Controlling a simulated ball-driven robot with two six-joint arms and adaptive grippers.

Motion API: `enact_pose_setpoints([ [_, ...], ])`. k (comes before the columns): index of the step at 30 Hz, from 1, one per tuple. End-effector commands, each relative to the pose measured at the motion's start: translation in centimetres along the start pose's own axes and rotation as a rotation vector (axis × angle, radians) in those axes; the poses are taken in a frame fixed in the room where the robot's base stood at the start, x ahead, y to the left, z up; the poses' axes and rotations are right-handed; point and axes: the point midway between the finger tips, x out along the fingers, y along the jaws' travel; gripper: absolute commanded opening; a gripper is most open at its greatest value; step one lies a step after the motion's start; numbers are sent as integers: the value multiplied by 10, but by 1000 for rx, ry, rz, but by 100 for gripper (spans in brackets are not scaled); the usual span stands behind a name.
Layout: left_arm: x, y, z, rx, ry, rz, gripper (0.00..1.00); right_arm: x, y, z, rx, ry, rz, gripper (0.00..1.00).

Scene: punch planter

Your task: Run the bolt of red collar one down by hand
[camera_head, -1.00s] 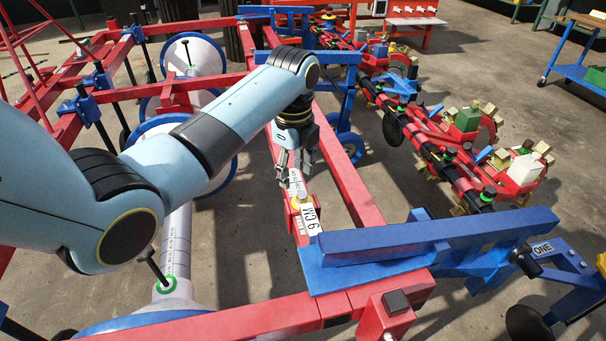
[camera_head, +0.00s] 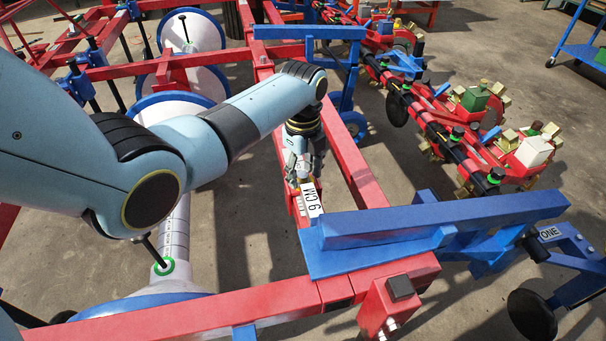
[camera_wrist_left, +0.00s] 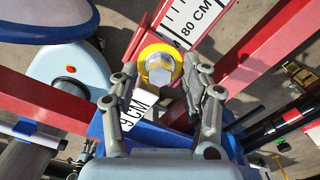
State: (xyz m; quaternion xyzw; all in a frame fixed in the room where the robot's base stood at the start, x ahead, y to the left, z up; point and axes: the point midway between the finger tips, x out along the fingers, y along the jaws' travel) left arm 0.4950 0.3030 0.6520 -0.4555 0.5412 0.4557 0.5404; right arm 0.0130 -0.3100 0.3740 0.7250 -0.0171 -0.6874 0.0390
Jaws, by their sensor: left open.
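The bolt (camera_wrist_left: 160,70) has a grey hex head in a yellow ring, seen nearly end-on in the left wrist view. Part of red collar one (camera_wrist_left: 147,42) shows beside it; the collar (camera_head: 299,207) is mostly hidden behind my gripper in the head view. My left gripper (camera_wrist_left: 162,76) is open, with one finger on each side of the bolt head. Whether the fingers touch the head cannot be told. In the head view the left gripper (camera_head: 298,180) points down just over the collar. My right gripper is not in view.
A white "9 CM" label (camera_head: 312,199) lies beside the collar. A blue beam (camera_head: 440,218) crosses close in front of it. Red frame bars (camera_head: 355,180) run alongside. A row of planter units (camera_head: 455,135) stands at the right, with bare floor between.

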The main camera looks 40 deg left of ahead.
Motion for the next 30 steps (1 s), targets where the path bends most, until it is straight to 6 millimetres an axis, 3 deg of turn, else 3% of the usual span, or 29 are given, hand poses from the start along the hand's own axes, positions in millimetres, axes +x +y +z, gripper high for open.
enact_pose_setpoints([
  [8, 1, 0, 0, 0, 0, 0, 46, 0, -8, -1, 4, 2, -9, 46],
  [19, 1, 0, 0, -1, 0, 0, 0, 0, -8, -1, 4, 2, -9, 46],
  [25, -1, 0, 0, 40, 0, 0, 0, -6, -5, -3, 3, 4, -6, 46],
  [30, -3, 0, 0, 228, 0, 1, 0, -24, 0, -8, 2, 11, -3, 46],
])
